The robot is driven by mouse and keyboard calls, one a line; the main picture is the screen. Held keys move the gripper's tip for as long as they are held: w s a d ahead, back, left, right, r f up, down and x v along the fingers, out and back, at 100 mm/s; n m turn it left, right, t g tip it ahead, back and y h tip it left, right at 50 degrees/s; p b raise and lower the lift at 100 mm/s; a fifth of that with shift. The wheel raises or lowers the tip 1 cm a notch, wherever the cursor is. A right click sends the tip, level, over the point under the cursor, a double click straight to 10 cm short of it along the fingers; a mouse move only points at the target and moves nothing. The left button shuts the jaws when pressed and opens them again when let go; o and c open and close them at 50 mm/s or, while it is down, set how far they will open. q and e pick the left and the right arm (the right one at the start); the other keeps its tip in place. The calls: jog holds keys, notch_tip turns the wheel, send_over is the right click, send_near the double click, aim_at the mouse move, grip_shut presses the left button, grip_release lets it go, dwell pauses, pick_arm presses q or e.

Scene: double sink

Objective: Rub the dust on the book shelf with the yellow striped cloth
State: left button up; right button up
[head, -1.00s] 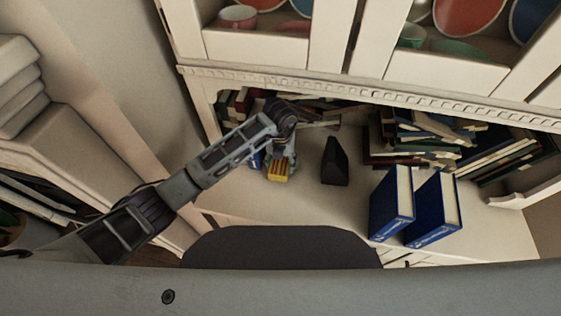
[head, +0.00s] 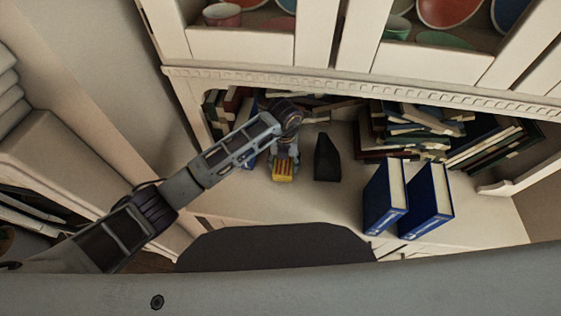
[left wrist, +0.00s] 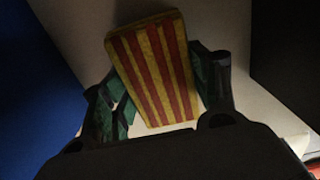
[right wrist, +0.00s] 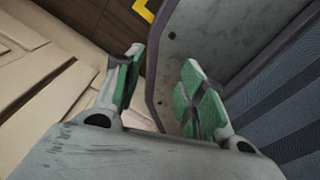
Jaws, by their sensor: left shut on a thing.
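The yellow cloth (head: 283,173) with red stripes looks like a folded block. It also shows in the left wrist view (left wrist: 153,68), between green finger pads. My left gripper (head: 285,156) is shut on it, low over the cream shelf (head: 330,205). I cannot tell whether the cloth touches the shelf. No dust can be made out on the shelf. My right gripper (right wrist: 163,88) is open and empty in the right wrist view, away from the shelf.
A black wedge-shaped object (head: 327,158) stands just right of the cloth. Two blue books (head: 385,197) stand further right. Several books (head: 420,128) lie piled at the back, with more upright at the back left.

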jog(key=shift+d, duration=0.2)
pick_arm(q)
jog(key=shift+d, duration=0.5)
jog(key=shift+s+d, duration=0.1)
jog(key=shift+d, duration=0.15)
jog(key=shift+s+d+f+b, duration=0.1)
jog(key=shift+d+b, duration=0.25)
jog(key=shift+d, duration=0.1)
jog(key=shift+s+d+f, duration=0.1)
jog(key=shift+s+d, duration=0.15)
jog(key=shift+d, duration=0.5)
pick_arm(e)
jog(key=shift+a+f, duration=0.2)
jog(key=shift+f, duration=0.3)
